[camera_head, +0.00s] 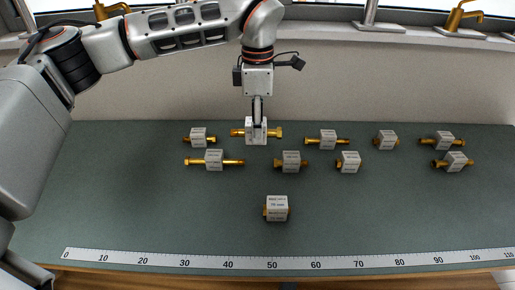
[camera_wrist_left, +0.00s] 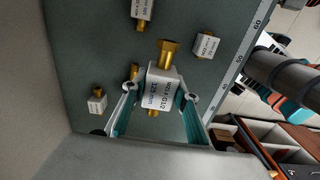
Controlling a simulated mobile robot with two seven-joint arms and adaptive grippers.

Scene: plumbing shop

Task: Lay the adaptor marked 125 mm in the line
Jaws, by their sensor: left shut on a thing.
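My left gripper (camera_head: 257,121) is shut on an adaptor (camera_head: 277,132) at the back of the green bench. The adaptor has a white block in its middle and brass ends out to both sides. In the left wrist view the gripper's fingers (camera_wrist_left: 160,100) stand on both sides of the white block; its label (camera_wrist_left: 158,92) seems to read 125 mm. Whether it touches the bench is hard to tell. A single adaptor (camera_head: 277,208) lies alone nearer the front, its label seemingly 70 mm. My right gripper is not in view.
A white ruler (camera_head: 185,262) runs along the front edge. The bench's left part is clear.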

